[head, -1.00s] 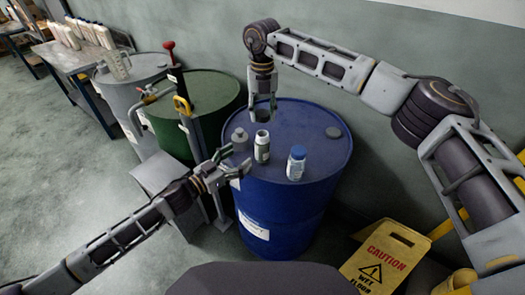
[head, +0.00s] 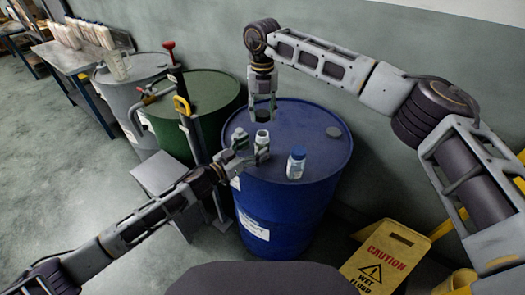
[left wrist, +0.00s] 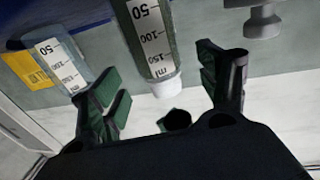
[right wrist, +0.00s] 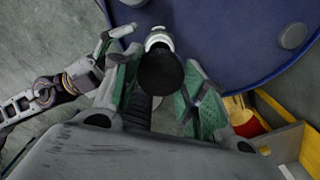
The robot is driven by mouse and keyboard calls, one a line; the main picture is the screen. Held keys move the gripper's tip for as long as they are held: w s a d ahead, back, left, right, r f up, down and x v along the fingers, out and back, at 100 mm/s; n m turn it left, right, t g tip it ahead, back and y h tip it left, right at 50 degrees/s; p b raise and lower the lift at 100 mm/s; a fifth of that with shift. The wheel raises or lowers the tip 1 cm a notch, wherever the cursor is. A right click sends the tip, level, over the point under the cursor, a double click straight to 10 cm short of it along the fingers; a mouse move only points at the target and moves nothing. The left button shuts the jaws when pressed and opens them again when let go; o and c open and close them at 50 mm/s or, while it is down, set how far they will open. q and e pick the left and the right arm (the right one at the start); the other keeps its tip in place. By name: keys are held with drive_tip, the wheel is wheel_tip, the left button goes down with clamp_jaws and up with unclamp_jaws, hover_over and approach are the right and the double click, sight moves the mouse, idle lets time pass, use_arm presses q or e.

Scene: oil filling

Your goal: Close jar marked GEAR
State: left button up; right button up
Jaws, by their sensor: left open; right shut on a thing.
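An uncapped jar (head: 262,137) with a white neck stands upright on the blue drum (head: 310,125). In the left wrist view, which is upside down, the jar (left wrist: 150,40) shows a mL scale; I cannot read the word GEAR. My left gripper (head: 250,149) is open, its fingers on either side of the jar with gaps. My right gripper (head: 262,108) points down above the jar and is shut on a black cap (right wrist: 160,72). The jar's white neck (right wrist: 158,38) shows just past the cap, apart from it.
A second jar with a blue cap (head: 297,155) stands on the drum to the right. A grey drum plug (head: 333,132) is farther right. A green drum (head: 205,95) and a pump stand (head: 184,105) are at left. A yellow caution sign (head: 385,258) stands at front right.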

sight(263, 134)
use_arm(q)
drive_tip(key=shift+x, duration=2.25)
drive_tip(key=c, duration=1.6)
drive_tip(key=shift+o, duration=0.2)
use_arm(e)
drive_tip(key=shift+f, duration=2.5)
drive_tip(key=shift+f, duration=0.1)
drive_tip(key=shift+f, duration=0.8)
drive_tip(key=shift+f, duration=0.55)
use_arm(q)
clamp_jaws()
